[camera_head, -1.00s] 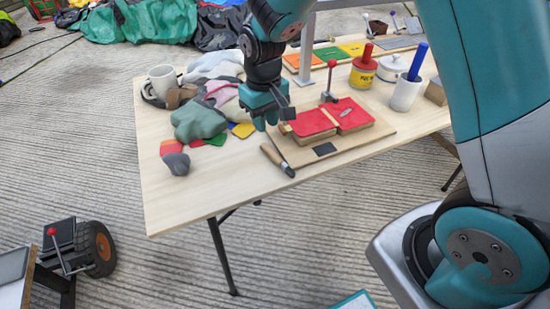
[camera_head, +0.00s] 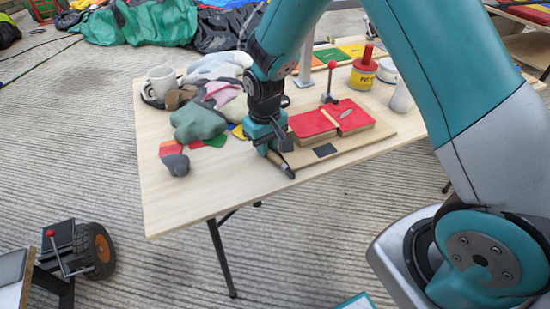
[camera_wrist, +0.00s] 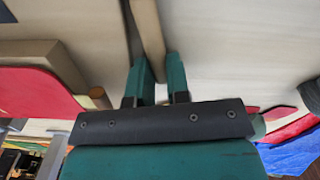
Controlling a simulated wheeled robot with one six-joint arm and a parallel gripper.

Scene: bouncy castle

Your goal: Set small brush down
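In the head view my gripper (camera_head: 276,158) points down at the front left edge of a wooden board on the table, where a wood-handled tool with a dark end lay before. Only the dark end of that tool (camera_head: 289,172) shows; my gripper hides the rest. I cannot tell whether it is the small brush, and no other brush shows clearly. In the wrist view my gripper's two green fingers (camera_wrist: 160,78) stand a narrow gap apart. A tan wooden strip (camera_wrist: 148,30) runs up from between or behind them; I cannot tell whether they grip it.
The board (camera_head: 345,150) carries red-topped blocks (camera_head: 313,124) and a dark square patch (camera_head: 325,151). Crumpled cloths (camera_head: 200,120) and a mug (camera_head: 162,78) lie to the left. A red-lidded yellow pot (camera_head: 363,72) stands behind. The table's front left (camera_head: 190,205) is clear.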

